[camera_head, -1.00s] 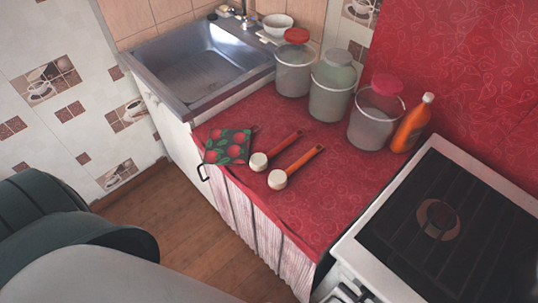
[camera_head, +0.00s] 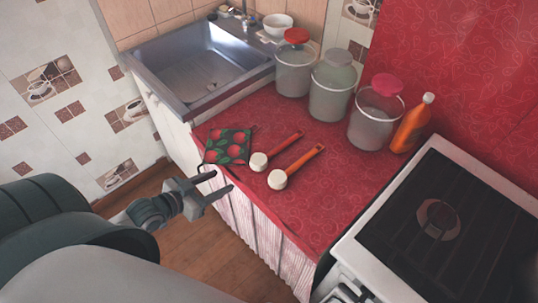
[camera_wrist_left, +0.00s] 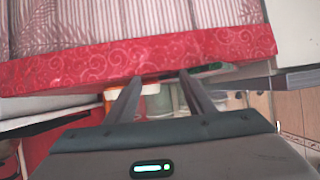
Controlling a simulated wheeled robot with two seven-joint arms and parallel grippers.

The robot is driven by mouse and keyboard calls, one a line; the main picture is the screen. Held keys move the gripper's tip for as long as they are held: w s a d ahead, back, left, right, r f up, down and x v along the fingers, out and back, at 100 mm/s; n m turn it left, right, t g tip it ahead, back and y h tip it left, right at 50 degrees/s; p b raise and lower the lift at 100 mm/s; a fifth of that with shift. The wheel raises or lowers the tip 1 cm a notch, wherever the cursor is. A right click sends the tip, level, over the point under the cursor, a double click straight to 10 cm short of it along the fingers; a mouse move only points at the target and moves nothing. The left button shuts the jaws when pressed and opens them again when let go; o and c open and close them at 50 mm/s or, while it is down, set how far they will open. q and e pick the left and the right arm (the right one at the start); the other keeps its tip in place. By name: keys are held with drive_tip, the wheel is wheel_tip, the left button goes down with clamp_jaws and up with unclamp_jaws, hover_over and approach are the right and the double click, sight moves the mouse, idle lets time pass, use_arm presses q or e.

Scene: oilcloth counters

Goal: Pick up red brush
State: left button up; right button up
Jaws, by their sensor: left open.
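The red brush (camera_head: 285,144) lies on the red counter (camera_head: 318,205) in the head view, its round cream head toward the front edge and its red handle pointing back right. An orange-handled brush (camera_head: 304,158) lies beside it on the right, nearly parallel. My left gripper (camera_head: 218,182) is open and empty, in front of the counter edge and left of the brush heads, apart from both. In the left wrist view its two fingers (camera_wrist_left: 158,80) are spread below the counter's red front edge. My right gripper is not in view.
A pot holder with red fruit (camera_head: 227,146) lies left of the brushes. Lidded containers, the green one (camera_head: 331,88) among them, and an orange bottle (camera_head: 411,125) stand behind. A sink (camera_head: 205,65) is at back left, a stove (camera_head: 440,215) at right.

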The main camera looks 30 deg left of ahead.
use_arm(q)
drive_tip(key=h, duration=0.1)
approach(257, 160)
drive_tip(key=s+a, duration=0.1)
drive_tip(key=s, duration=0.3)
drive_tip(key=shift+w+a+r+m+t, duration=0.1)
drive_tip(key=shift+w+r+m+t, duration=0.15)
drive_tip(key=shift+r+m, duration=0.2)
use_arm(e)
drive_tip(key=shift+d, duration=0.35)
use_arm(q)
drive_tip(key=shift+w, duration=0.1)
drive_tip(key=p+x, duration=0.2)
drive_tip(key=x, duration=0.8)
drive_tip(key=shift+w+d+f, duration=0.25)
drive_tip(key=shift+w+d, duration=0.05)
drive_tip(key=shift+w, duration=0.25)
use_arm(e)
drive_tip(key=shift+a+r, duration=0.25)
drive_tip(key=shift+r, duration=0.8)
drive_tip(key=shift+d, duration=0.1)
